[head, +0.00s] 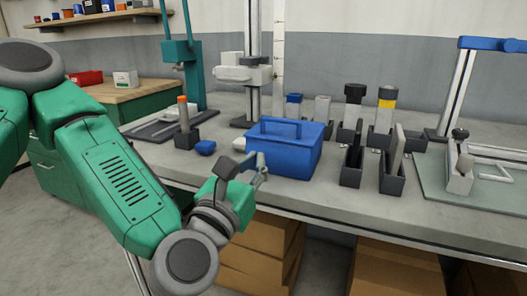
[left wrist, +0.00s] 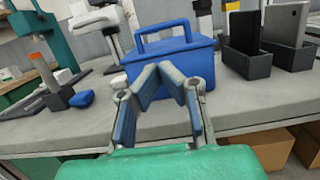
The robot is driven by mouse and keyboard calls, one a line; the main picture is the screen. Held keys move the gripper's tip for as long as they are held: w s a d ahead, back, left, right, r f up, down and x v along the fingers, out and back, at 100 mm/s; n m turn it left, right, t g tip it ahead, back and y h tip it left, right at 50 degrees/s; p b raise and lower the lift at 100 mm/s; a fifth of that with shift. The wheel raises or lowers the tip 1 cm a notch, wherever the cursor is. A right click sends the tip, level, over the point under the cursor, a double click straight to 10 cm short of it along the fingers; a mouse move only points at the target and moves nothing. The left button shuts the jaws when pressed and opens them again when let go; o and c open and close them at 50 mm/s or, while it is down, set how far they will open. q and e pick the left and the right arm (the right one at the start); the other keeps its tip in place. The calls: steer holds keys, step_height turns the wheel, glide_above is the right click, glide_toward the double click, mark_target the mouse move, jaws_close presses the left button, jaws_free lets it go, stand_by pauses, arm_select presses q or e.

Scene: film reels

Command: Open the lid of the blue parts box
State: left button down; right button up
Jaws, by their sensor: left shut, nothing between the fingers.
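The blue parts box (head: 283,157) stands on the grey workbench, with its lid (head: 284,132) down and a blue handle (head: 281,121) on top. In the left wrist view the box (left wrist: 196,66) is straight ahead, with its handle (left wrist: 166,27) above. My left gripper (head: 262,166) is at the box's left front side, with its fingers shut and empty. In the left wrist view the fingers (left wrist: 172,76) meet at the tips in front of the box's lower front; I cannot tell whether they touch it. My right gripper is not in view.
The bench's front edge (head: 330,217) runs below, with cardboard boxes (head: 393,270) underneath.

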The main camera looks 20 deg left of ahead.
mark_target(270, 139)
arm_select(q)
steer(key=w, duration=0.2)
steer(key=w+a+r, duration=0.1)
steer(key=w, duration=0.5)
steer(key=shift+w+a+r+b, duration=0.15)
steer(key=shift+w+r+b, duration=0.1)
steer(key=shift+r+b, duration=0.15)
steer(key=shift+w+d+r, duration=0.1)
steer(key=shift+w+d, duration=0.3)
steer(key=shift+w, duration=0.2)
steer(key=shift+a, duration=0.25)
